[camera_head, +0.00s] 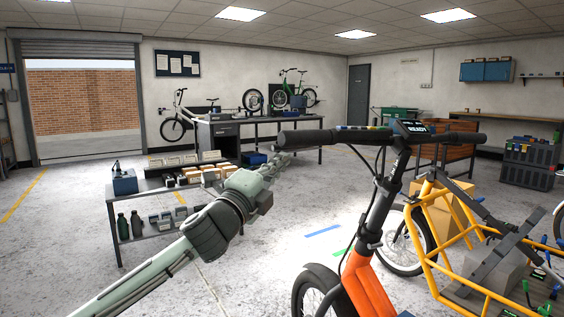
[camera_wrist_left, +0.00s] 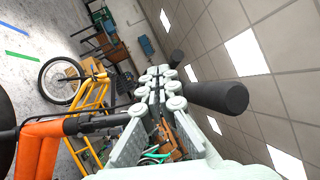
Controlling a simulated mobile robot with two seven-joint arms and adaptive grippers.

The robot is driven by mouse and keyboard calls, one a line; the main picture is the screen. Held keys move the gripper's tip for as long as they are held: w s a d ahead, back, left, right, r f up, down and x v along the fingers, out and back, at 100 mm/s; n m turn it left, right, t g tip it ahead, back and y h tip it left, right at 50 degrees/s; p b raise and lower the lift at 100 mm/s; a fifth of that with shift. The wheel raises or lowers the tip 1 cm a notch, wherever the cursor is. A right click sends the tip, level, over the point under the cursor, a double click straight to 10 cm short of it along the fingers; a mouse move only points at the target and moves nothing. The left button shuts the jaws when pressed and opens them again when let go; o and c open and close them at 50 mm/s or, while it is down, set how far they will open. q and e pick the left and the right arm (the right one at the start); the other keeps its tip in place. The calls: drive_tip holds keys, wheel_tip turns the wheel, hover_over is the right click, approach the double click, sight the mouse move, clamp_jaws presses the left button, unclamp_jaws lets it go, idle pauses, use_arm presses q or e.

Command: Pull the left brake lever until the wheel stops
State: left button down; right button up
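The orange cargo bike (camera_head: 370,287) stands at the right in the head view. Its handlebar carries a dark left grip (camera_head: 305,138); the grip also shows in the left wrist view (camera_wrist_left: 218,97). I cannot make out the left brake lever clearly in either view. My left gripper (camera_head: 281,160) is just below and beside the left grip. In the left wrist view its fingertips (camera_wrist_left: 153,78) are together, with the handlebar passing behind the fingers. I see nothing clearly held between them. A dark-tyred wheel (camera_head: 318,290) shows at the bottom. My right gripper is not in view.
A display (camera_head: 412,128) reading "READY" sits on the handlebar. The yellow cargo frame (camera_head: 437,268) with a cardboard box (camera_head: 446,212) is at the right. A low shelf (camera_head: 150,226) with bottles and boxes stands behind my left arm. Open floor lies between the shelf and the bike.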

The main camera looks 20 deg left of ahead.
use_arm(q)
drive_tip(key=d+b+v, duration=0.2)
drive_tip(key=v, duration=0.9)
drive_tip(key=shift+s+a+f, duration=0.25)
drive_tip(key=shift+s+a, duration=0.1)
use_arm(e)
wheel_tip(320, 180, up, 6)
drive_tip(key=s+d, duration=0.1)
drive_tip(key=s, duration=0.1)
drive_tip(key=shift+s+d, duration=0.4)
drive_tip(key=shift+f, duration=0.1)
